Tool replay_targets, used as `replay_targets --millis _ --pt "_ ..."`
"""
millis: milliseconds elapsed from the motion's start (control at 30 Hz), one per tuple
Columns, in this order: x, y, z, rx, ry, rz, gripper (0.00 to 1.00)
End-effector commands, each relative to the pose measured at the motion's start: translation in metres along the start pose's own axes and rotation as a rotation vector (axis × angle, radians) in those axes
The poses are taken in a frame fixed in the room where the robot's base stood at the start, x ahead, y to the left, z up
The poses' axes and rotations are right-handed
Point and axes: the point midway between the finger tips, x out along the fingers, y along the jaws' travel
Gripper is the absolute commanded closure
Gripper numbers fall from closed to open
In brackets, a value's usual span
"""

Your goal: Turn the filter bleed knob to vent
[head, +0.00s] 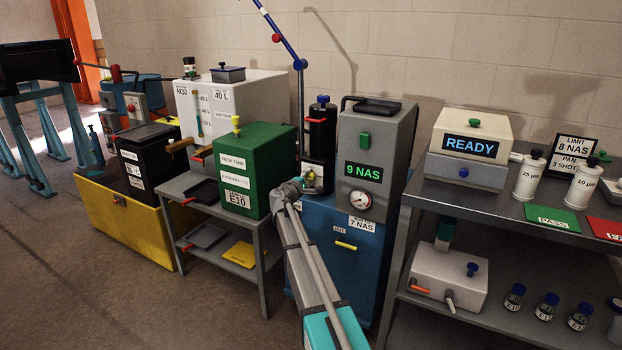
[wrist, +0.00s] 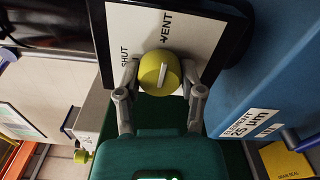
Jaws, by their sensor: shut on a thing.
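The round yellow bleed knob (wrist: 150,76) sits in front of a white plate (wrist: 190,28) lettered SHUT and VENT, with VENT to the right of SHUT. A pale line on the knob runs nearly upright in the wrist view, its upper end leaning slightly toward VENT. My gripper (wrist: 160,76) is shut on the knob, one finger on each side. In the head view my gripper (head: 310,186) is at the foot of the black filter canister (head: 318,136) with a blue top. The knob is largely hidden by my gripper there.
A dark shelf bench (head: 480,212) stands farther right. Floor is open at the front left.

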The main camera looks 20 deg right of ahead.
Motion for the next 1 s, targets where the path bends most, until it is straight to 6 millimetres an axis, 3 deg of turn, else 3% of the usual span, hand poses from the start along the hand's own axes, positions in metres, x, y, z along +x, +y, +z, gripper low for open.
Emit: replay_targets --millis 133,167,300,767,1000 --pt "-0.003 -0.001 0.000 0.005 0.001 -0.003 0.98" --pt "-0.003 -0.001 0.000 0.004 0.001 -0.003 0.44" --pt "-0.002 -0.001 0.000 0.003 0.001 -0.002 0.18" --pt "-0.001 0.000 0.001 0.000 -0.001 -0.001 0.16" --pt "-0.015 -0.001 0.001 0.000 0.000 -0.001 0.16"
